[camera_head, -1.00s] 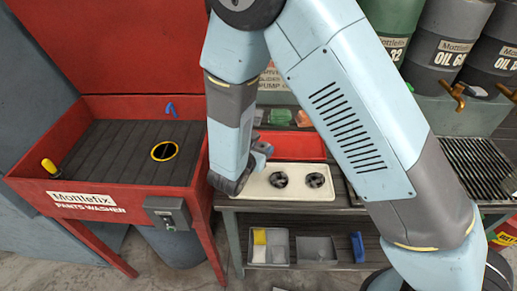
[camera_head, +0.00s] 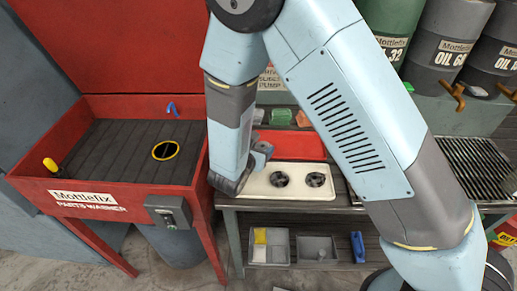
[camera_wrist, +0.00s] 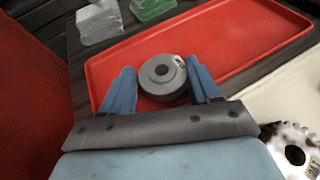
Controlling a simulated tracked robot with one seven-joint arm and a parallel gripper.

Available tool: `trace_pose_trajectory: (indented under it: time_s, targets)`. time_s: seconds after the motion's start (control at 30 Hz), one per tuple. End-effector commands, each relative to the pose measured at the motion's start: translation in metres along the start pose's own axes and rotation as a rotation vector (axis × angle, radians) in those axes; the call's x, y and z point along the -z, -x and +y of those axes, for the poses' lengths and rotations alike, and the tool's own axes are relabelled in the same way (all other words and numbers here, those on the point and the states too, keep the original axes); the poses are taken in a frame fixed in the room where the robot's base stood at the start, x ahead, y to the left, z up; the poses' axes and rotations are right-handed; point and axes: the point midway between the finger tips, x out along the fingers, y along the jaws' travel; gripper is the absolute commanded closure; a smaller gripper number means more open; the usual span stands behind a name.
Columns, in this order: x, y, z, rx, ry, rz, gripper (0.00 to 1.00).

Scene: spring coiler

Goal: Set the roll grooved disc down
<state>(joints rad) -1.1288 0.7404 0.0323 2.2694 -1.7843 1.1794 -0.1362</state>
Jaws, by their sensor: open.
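The grey roll grooved disc (camera_wrist: 163,76) shows in the wrist view, its flat face with a central hole and a small pale label toward the camera. It is over the red tray (camera_wrist: 240,45), apparently lying on its floor. My gripper (camera_wrist: 160,68) is open, with one blue finger on each side of the disc. The right finger is very close to the disc; I cannot tell whether it touches. In the head view the red tray (camera_head: 300,145) is behind the cream tray, and the disc is hidden by my arm.
A cream tray (camera_head: 255,190) with two dark toothed discs stands in front of the red tray. Green (camera_head: 281,117) and orange (camera_head: 303,118) pieces are behind it. The red parts washer (camera_head: 120,213) is to the left. The red tray's right part is clear in the wrist view.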

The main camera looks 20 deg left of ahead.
Motion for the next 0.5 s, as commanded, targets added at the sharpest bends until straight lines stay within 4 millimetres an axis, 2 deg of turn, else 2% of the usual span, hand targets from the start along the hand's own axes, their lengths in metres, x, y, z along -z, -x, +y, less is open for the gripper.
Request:
trace_pose_trajectory:
  time_s: [0.03, 0.37, 0.47, 0.5]
  targets:
    - [0.0103, -0.0011, -0.0076, 0.012, 0.010, 0.022, 0.20]
    - [0.0082, -0.0001, -0.0082, 0.014, 0.008, 0.022, 0.20]
    - [0.0022, 0.0024, -0.0082, 0.014, 0.008, 0.022, 0.20]
    - [0.0030, 0.0086, -0.0075, 0.012, 0.010, 0.022, 0.20]
